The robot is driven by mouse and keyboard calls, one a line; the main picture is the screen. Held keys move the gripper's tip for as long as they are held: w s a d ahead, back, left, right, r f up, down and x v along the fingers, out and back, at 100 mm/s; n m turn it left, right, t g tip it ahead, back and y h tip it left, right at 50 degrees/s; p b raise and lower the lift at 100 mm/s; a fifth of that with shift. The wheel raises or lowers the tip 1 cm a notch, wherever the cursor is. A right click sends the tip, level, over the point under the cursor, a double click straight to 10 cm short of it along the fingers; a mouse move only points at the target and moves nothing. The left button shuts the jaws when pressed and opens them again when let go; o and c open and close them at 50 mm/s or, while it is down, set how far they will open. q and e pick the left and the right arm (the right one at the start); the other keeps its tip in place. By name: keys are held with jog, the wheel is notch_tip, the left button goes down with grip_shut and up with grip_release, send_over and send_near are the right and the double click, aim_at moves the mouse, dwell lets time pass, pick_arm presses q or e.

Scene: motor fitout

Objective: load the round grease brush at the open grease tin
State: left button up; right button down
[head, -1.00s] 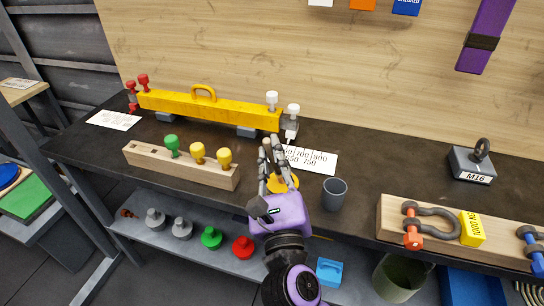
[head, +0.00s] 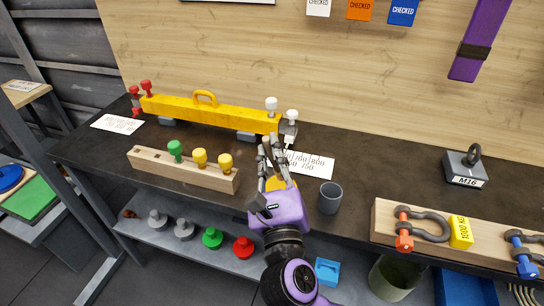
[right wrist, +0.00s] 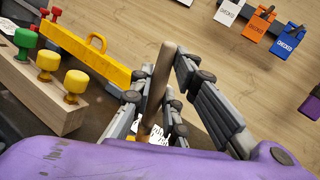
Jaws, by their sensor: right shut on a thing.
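My right gripper (head: 272,150) is over the front part of the dark bench, with its purple palm toward me. It is shut on the round grease brush, whose plain wooden handle (right wrist: 160,78) stands up, slightly tilted, between the fingers in the right wrist view. The brush's lower end is hidden by the fingers and palm. An orange-yellow round thing (head: 278,184), which looks like the grease tin, shows partly behind the gripper. I cannot tell whether the bristles touch the grease. My left gripper is not in view.
A grey cup (head: 330,198) stands close on the right. A wooden block (head: 190,178) with green and yellow knobs is on the left. A yellow beam (head: 205,112) and a white number card (head: 312,166) lie behind. A shackle rack (head: 385,222) is at the right.

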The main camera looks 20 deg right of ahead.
notch_tip(320, 180, up, 4)
jog(key=p, duration=0.3)
jog(key=shift+r+p, duration=0.2)
jog(key=shift+p, duration=0.15)
dwell(0.3)
